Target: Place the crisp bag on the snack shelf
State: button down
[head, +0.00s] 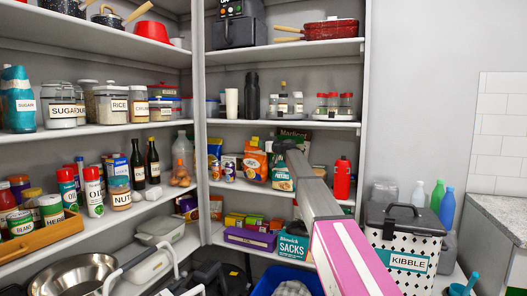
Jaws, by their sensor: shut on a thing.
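My arm reaches from the bottom of the head view toward the snack shelf (228,184), the middle shelf of the back unit. My gripper (285,148) is at its far end, small and dark, just in front of the bags there. It is shut on a bag, seemingly the green and white crisp bag (281,176), which shows just left of the arm. The fingers are too small to make out, and the arm hides part of the bag. I cannot tell whether the bag touches the shelf.
An orange bag (255,163) and cans (229,172) stand left of the gripper. A red bottle (342,179) stands right of the arm. A shelf with jars (333,106) is above. A kibble bin (403,245) stands at the front right. Boxes fill the lower shelf.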

jog(key=shift+w+d+f, duration=0.1)
jog(key=shift+w+f, duration=0.1)
jog(key=shift+f, duration=1.05)
jog(key=c, duration=1.3)
grip_release()
jog(key=shift+s, duration=0.1)
